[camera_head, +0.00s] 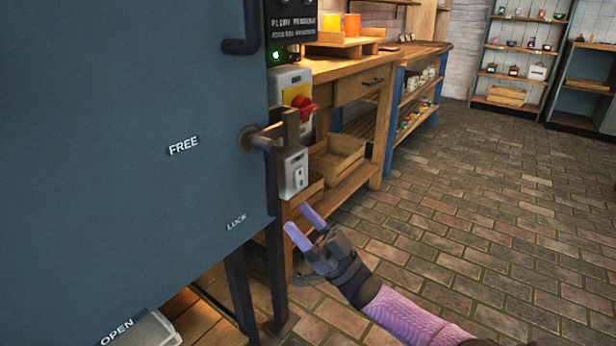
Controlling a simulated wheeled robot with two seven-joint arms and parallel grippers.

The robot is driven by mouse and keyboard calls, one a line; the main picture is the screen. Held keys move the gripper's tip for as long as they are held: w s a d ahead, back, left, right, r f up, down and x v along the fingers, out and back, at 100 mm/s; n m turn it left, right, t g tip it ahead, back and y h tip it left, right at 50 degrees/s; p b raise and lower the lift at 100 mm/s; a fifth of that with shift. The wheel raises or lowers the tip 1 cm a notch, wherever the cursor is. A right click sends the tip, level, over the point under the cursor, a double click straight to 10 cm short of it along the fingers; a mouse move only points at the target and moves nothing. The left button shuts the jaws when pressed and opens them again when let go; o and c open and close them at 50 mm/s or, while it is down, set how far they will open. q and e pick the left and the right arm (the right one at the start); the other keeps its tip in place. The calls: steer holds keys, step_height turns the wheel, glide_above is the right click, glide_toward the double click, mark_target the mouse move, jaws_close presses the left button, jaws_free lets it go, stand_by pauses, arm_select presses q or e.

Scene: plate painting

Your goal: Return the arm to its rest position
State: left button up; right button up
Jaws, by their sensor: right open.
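My right gripper (305,226) comes in from the bottom right on a purple-sleeved arm. Its two purple-tipped fingers are apart with nothing between them. It is in front of the lower right edge of a large blue-grey cabinet (110,120), below the cabinet's latch handle (262,138). I cannot tell if a fingertip touches anything. My left gripper is not in view.
A control box with a red switch (303,104) sits beside the cabinet. A wooden workbench (350,68) with orange cups (352,25) and a wooden crate (337,158) stands behind. Shelves (520,58) line the back. The brick floor (480,220) at right is clear.

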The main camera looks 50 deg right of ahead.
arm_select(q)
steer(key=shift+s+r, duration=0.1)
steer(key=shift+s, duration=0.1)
arm_select(e)
steer(key=shift+v, duration=1.25)
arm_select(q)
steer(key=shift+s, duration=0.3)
